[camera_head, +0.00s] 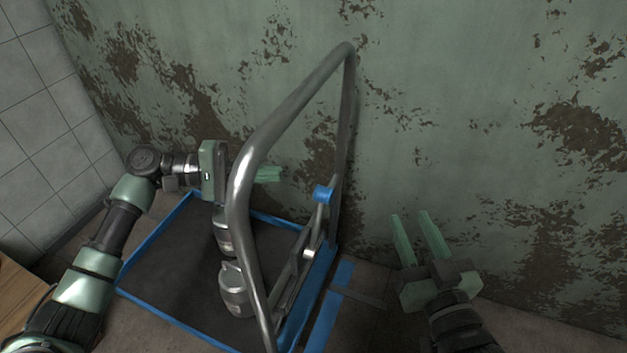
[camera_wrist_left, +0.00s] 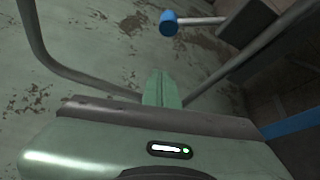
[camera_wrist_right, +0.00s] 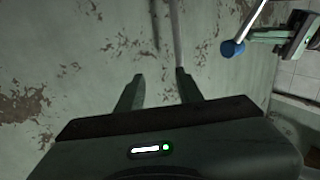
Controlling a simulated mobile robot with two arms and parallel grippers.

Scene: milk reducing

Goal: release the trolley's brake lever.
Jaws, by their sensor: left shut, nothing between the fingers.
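The trolley's brake lever is a short metal rod with a blue knob (camera_head: 323,194), beside the trolley's tall grey tube handle (camera_head: 296,98). The knob also shows in the left wrist view (camera_wrist_left: 168,23), at the top, and in the right wrist view (camera_wrist_right: 232,48), at the upper right. My left gripper (camera_head: 279,174) is shut and empty. Its fingers show inside the handle's outline, left of and a little above the knob, apart from it. My right gripper (camera_head: 409,215) is open and empty, to the right of the handle and apart from the knob.
The trolley's dark platform has a blue rim (camera_head: 150,237) and carries metal cans (camera_head: 236,285). A worn green wall (camera_head: 480,120) stands close behind. A tiled wall (camera_head: 40,120) is at the left, with a wooden surface (camera_head: 18,300) at the lower left corner.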

